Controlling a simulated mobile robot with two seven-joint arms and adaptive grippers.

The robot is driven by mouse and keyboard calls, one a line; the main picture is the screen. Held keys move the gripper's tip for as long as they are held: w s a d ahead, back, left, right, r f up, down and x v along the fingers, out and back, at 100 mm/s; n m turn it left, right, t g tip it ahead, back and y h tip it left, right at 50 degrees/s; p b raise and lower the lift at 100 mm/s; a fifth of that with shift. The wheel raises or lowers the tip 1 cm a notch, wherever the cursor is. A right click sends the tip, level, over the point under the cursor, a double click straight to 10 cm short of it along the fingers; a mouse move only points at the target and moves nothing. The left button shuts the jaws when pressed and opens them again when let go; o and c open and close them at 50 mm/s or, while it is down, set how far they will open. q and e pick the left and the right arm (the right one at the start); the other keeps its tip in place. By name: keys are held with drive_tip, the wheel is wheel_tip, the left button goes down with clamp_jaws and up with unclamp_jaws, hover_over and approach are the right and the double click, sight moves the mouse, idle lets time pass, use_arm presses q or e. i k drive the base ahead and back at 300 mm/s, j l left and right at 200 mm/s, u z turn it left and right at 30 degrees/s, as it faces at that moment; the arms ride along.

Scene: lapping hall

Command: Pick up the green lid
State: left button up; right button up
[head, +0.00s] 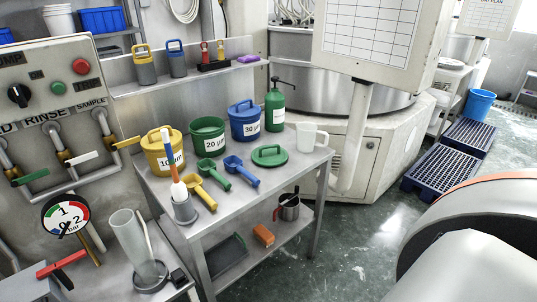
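The green lid (270,155) lies flat on the steel table (298,167), handle up. It is near the table's right part, in front of the green pump bottle (275,108) and beside the white jug (307,137). The green tub marked 20 µ (208,138) stands open, without a lid, to its left. The yellow tub (163,155) and the blue tub (244,122) have their lids on. Neither of my grippers is in view.
Green (213,172), blue (241,170) and yellow (200,190) scoops lie left of the lid. A brush stands in a grey holder (185,210) at the table's front left. A lower shelf (258,262) holds a tray, an orange block and a metal jug.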

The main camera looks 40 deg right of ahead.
sight(270, 156)
drive_tip(key=l, duration=0.55)
drive_tip(key=i+l+z, duration=0.1)
drive_tip(key=l, duration=1)
drive_tip(key=i+l+z, duration=0.1)
drive_tip(key=l, duration=0.45)
drive_tip(key=i+l, duration=0.1)
drive_tip(key=l, duration=0.45)
drive_tip(key=k+z, duration=0.05)
